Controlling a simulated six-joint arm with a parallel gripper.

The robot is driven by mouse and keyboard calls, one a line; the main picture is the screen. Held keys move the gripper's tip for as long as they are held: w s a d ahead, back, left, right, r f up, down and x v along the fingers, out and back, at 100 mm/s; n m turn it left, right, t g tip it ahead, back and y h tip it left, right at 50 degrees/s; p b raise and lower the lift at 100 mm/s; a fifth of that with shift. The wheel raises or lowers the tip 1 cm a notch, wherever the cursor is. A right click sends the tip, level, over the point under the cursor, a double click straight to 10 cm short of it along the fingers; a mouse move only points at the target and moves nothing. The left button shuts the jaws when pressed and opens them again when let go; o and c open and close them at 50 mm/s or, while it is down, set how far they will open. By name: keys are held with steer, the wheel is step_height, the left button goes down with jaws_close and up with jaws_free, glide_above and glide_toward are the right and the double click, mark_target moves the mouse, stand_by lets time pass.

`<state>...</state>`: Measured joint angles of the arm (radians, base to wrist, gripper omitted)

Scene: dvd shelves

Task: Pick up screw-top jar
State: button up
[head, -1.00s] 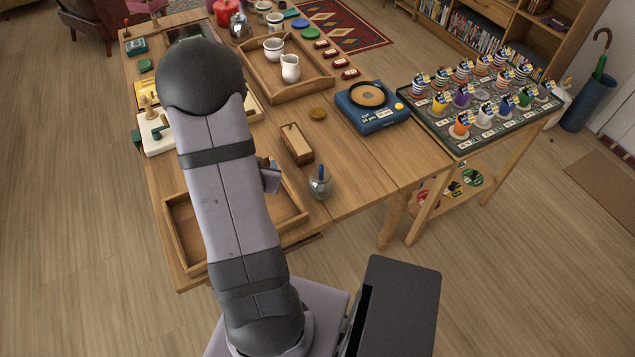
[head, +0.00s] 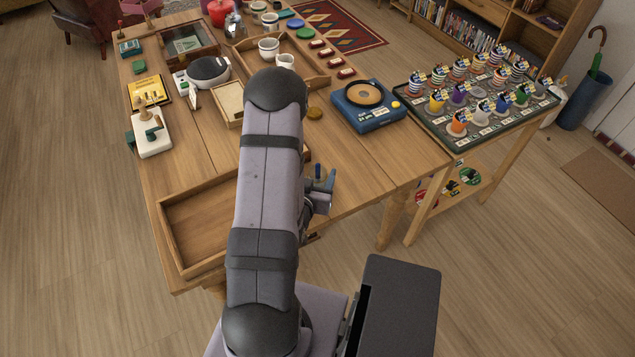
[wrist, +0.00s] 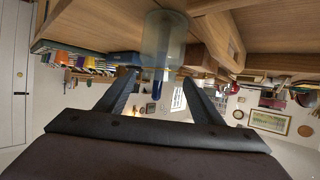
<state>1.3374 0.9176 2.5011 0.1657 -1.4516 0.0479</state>
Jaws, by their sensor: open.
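An empty wooden tray (head: 172,222) lies left of my arm. A rack of striped cups (head: 485,138) stands to the right. The table's right front edge is close.

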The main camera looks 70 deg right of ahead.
steer(key=shift+p+x, duration=1)
steer(key=shift+x, duration=1.9)
steer(key=shift+s+f, duration=0.1)
steer(key=shift+s, duration=0.05)
steer(key=shift+a, duration=0.1)
steer(key=c, duration=1.2)
